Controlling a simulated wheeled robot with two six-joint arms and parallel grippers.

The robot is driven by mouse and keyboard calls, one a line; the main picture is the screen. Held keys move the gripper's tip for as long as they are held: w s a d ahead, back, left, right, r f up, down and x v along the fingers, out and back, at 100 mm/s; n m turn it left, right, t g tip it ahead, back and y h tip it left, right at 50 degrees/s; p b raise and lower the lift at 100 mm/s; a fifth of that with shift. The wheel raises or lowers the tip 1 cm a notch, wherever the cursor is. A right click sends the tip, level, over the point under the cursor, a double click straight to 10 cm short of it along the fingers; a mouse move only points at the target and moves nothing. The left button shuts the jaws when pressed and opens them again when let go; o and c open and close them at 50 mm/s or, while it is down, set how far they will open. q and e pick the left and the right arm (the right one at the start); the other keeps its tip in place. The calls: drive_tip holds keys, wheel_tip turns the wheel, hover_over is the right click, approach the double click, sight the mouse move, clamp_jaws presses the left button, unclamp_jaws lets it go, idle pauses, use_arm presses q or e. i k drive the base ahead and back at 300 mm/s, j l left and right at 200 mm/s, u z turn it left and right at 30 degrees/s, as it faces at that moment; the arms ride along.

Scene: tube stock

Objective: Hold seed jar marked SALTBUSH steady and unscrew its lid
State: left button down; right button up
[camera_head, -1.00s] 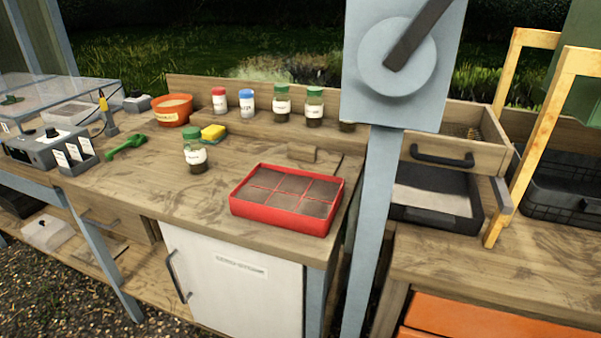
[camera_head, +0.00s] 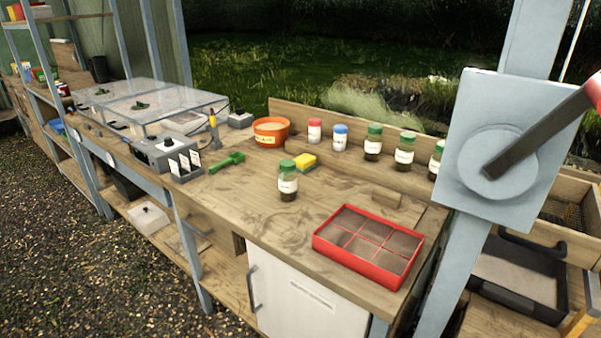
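A glass jar with a green lid and a white label (camera_head: 288,181) stands upright on the front part of the wooden bench; dark contents show at its bottom. Similar green-lidded jars stand in a row at the back: one (camera_head: 373,142), a second (camera_head: 404,148) and a third (camera_head: 436,160) partly hidden by the grey post box. The label writing is too small to read, so I cannot tell which jar is SALTBUSH. Neither of my grippers is in view.
A red divided seed tray (camera_head: 367,245) sits near the bench's right front. A yellow sponge (camera_head: 305,161), green trowel (camera_head: 228,161), orange pot (camera_head: 271,131) and grey box (camera_head: 169,155) lie left and behind. A grey post (camera_head: 455,280) stands at right.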

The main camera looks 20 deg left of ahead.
sight(287, 182)
drive_tip(key=i+j+u, duration=0.15)
drive_tip(key=j+u, duration=0.2)
drive_tip(key=i+j+u, duration=0.15)
drive_tip(key=j+u, duration=0.2)
